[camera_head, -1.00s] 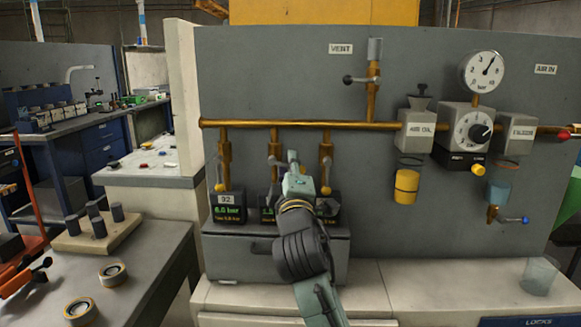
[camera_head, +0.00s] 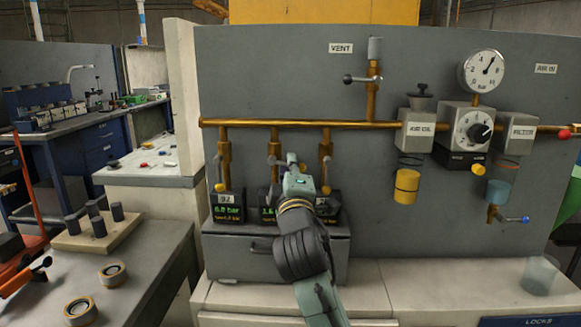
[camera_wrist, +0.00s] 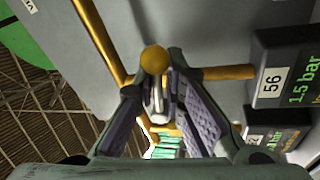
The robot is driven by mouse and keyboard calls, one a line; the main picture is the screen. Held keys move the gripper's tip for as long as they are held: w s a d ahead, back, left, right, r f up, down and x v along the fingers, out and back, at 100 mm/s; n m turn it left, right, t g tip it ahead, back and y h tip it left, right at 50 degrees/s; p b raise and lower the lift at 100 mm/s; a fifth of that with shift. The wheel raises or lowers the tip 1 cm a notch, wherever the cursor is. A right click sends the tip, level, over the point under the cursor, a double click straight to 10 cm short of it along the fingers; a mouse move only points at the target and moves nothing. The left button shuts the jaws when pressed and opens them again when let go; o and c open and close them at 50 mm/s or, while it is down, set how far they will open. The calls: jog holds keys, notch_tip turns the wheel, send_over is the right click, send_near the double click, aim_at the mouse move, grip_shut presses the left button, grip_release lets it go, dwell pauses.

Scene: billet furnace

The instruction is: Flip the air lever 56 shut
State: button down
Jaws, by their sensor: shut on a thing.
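The box labelled 56 (camera_wrist: 285,80) reads about 1.5 bar in the wrist view. A brass pipe (camera_wrist: 228,72) runs to it. The air lever 56, with a round yellow knob (camera_wrist: 154,60) and a metal shank, lies between my fingers. My gripper (camera_wrist: 156,88) is shut on this lever, with the knob sticking out past the fingertips. In the head view my gripper (camera_head: 292,162) is at the middle one of three brass drop pipes (camera_head: 275,150). It hides the lever and part of the middle box (camera_head: 267,203) there.
The left drop pipe has a yellow-knobbed lever (camera_head: 219,187) above box 92 (camera_head: 227,206); the right has another (camera_head: 326,190). The grey panel carries a vent valve (camera_head: 362,79), a gauge (camera_head: 483,71) and filter units at right. A grey drawer box (camera_head: 310,262) stands below.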

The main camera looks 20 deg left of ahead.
jog(key=shift+d+r+n+g+y, duration=0.1)
jog(key=shift+r+n+g+y, duration=0.2)
jog(key=shift+n, duration=0.7)
jog(key=shift+r+n+g+y, duration=0.2)
jog(key=shift+r+n+g, duration=0.15)
jog(key=shift+n, duration=0.65)
jog(key=c, duration=1.8)
grip_release()
jog(key=shift+o, duration=0.2)
jog(key=v, duration=1.2)
